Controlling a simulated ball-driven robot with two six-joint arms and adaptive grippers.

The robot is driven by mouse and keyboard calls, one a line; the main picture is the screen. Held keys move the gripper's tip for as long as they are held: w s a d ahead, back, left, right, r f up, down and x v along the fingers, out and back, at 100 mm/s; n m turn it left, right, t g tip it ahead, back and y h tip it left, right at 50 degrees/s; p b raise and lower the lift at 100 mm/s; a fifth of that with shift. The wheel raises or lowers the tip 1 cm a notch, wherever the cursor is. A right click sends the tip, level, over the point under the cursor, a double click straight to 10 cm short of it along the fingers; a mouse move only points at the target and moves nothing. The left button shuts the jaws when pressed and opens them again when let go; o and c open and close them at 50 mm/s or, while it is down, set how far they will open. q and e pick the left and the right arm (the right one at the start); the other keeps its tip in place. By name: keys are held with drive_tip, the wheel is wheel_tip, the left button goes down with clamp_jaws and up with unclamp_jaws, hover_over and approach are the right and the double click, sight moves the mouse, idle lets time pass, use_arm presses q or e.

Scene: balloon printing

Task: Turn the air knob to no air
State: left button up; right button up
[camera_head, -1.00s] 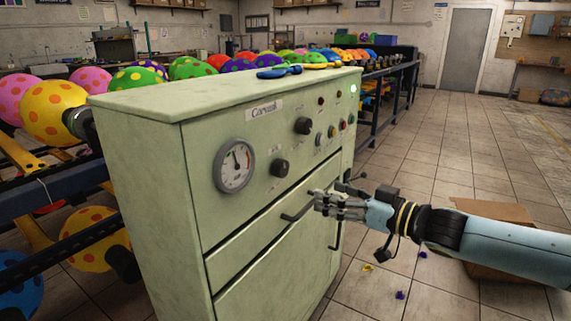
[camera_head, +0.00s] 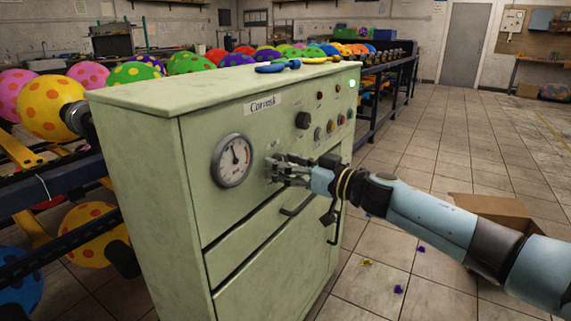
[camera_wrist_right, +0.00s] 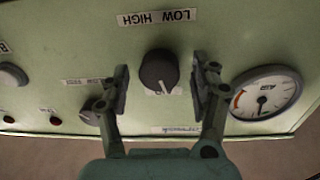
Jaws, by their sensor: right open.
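The light green cabinet (camera_head: 150,180) carries a dark round air knob, hidden behind my right gripper (camera_head: 273,169) in the head view. In the right wrist view the knob (camera_wrist_right: 158,68) shows clearly, with a white pointer line toward the lower part of the picture. A LOW HIGH label (camera_wrist_right: 157,17) sits beside it, upside down. My right gripper (camera_wrist_right: 161,82) is open, with one finger on each side of the knob and a gap to both. A round gauge (camera_head: 232,160) is left of the gripper; it also shows in the wrist view (camera_wrist_right: 264,94). My left gripper is not in view.
A second dark knob (camera_head: 303,120) and several small buttons sit farther right on the panel. Drawer handles (camera_head: 297,205) stick out below my right gripper. Blue and yellow flat items (camera_head: 278,66) lie on the cabinet top. A cardboard box (camera_head: 492,207) stands on the floor behind my arm.

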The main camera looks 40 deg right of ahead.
drive_tip(key=c, duration=1.2)
drive_tip(key=shift+n, duration=0.4)
use_arm(q)
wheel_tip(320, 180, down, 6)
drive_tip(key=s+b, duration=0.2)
drive_tip(key=b, duration=0.4)
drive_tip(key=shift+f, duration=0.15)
use_arm(e)
drive_tip(key=shift+f+n+y, duration=0.15)
drive_tip(key=shift+n+y, duration=0.15)
drive_tip(key=shift+n, duration=3.75)
drive_tip(key=shift+f+n+y, duration=0.1)
drive_tip(key=shift+n+y, duration=0.2)
drive_tip(key=shift+n, duration=3.7)
drive_tip(key=shift+f+n+y, duration=0.15)
drive_tip(key=shift+n+y, duration=0.15)
drive_tip(key=shift+n, duration=3.75)
